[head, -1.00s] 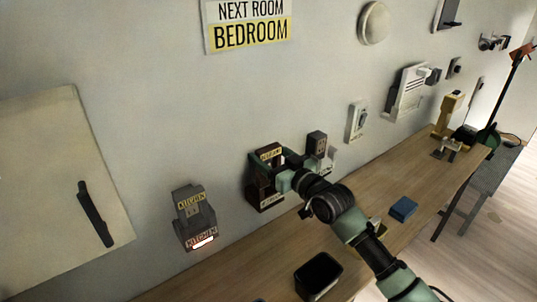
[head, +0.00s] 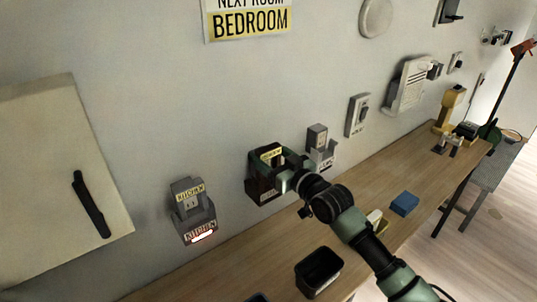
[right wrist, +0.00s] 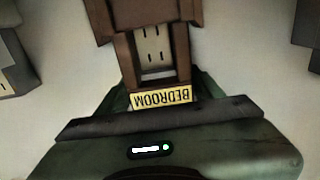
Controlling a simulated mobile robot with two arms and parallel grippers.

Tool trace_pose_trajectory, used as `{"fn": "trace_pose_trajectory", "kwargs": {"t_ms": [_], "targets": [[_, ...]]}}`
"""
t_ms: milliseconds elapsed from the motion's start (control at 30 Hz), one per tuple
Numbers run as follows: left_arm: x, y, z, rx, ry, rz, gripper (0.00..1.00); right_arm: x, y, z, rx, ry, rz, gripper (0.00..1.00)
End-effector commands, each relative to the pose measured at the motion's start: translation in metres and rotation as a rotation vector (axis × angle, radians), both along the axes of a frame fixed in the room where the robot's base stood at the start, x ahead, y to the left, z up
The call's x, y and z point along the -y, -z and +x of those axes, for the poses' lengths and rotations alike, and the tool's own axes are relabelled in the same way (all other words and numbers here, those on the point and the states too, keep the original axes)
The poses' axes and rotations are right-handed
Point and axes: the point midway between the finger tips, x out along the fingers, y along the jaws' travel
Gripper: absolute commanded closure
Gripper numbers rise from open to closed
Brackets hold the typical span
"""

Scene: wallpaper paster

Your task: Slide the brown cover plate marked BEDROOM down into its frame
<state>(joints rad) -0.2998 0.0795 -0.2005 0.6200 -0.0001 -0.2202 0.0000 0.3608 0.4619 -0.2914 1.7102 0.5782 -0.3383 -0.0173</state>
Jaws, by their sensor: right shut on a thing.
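The brown cover plate with a yellow BEDROOM label (right wrist: 175,98) is upright at the wall. Its open window shows a pale outlet (right wrist: 154,48) behind it. My right gripper (right wrist: 160,104) is shut on the plate's labelled upper end. In the head view, my right gripper (head: 287,178) is at the plate's label (head: 270,155). The brown frame (head: 265,187) is on the wall below the label and shows upside down at the top of the right wrist view (right wrist: 155,14). The plate's lower end meets the frame; how deep it sits is hidden. My left gripper is not in view.
A grey KITCHEN frame (head: 192,212) is on the wall to the left, and another grey frame (head: 320,153) is close on the right. Below, the wooden bench (head: 225,280) holds a dark bin (head: 318,272) and a blue block (head: 404,204).

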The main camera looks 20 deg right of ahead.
Motion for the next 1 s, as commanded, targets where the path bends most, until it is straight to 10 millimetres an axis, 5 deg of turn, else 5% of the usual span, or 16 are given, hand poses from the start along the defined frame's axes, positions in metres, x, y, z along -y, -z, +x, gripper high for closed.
{"fn": "trace_pose_trajectory", "kwargs": {"t_ms": [367, 400, 500, 833, 1000], "targets": [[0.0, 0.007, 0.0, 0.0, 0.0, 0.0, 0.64, 0.0, 0.01, 0.0, -0.001, 0.0, 0.0, 0.74], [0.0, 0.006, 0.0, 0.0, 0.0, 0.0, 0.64, 0.0, 0.01, 0.0, -0.001, 0.0, 0.0, 0.28], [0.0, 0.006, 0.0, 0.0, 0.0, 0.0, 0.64, 0.0, 0.009, 0.0, -0.001, 0.0, 0.0, 0.08], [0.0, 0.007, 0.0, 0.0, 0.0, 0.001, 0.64, 0.001, 0.01, -0.002, -0.001, 0.0, 0.0, 0.08], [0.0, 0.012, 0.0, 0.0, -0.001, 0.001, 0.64, 0.007, 0.012, -0.02, -0.002, 0.0, -0.002, 0.08]]}}
